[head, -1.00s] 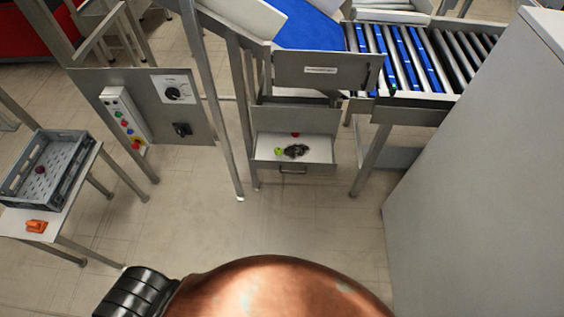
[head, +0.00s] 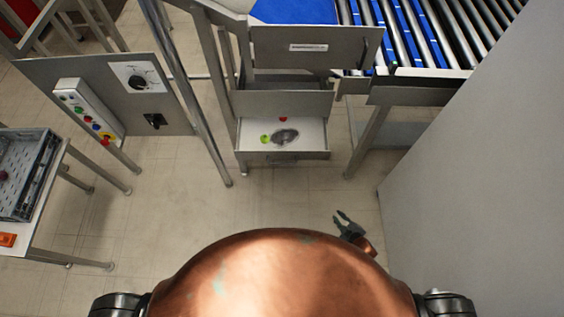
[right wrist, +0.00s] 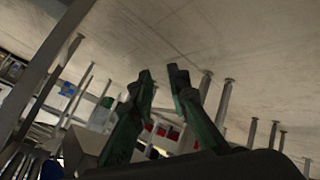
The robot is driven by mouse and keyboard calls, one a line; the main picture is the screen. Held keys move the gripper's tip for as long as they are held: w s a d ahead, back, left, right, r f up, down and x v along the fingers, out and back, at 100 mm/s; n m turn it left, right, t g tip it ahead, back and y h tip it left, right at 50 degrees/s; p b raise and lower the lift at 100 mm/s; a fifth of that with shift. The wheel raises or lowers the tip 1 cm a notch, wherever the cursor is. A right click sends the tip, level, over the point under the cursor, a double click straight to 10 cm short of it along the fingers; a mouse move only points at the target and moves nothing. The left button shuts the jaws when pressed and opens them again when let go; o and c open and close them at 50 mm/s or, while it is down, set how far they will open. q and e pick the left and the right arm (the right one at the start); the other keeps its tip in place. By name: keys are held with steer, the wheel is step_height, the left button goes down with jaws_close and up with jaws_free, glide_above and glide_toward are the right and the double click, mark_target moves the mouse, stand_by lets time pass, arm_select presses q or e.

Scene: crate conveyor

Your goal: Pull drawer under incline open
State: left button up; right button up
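The drawer (head: 283,155) is below the incline's metal frame and stands out from it, so I see into its light interior from above. A green item, a red item and a dark round item lie in it. Its small handle (head: 283,162) is at the front and hard to make out. My right gripper (head: 339,217) is in front of the drawer, low and to its right, apart from it. In the right wrist view its dark fingers (right wrist: 162,76) are apart with nothing between them. My left gripper is not in view.
A large grey cabinet (head: 480,160) stands close on the right. A control panel (head: 110,95) and metal legs are on the left. A table with a grey crate (head: 38,185) is at the far left. The roller conveyor (head: 425,40) is at the back right. Floor before the drawer is clear.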

steer(key=w+a+r+n+t+y+b, duration=0.2)
steer(key=w+a+r+n+y, duration=0.3)
steer(key=w+a+r, duration=0.6)
steer(key=n+y+b, duration=0.2)
steer(key=n+y, duration=0.2)
steer(key=n, duration=0.4)
glide_toward(283, 163)
steer(key=w+a+f, duration=0.1)
steer(key=w+a, duration=0.1)
steer(key=b+x, duration=0.2)
steer(key=x, duration=0.5)
steer(key=shift+w+a, duration=0.1)
jaws_close()
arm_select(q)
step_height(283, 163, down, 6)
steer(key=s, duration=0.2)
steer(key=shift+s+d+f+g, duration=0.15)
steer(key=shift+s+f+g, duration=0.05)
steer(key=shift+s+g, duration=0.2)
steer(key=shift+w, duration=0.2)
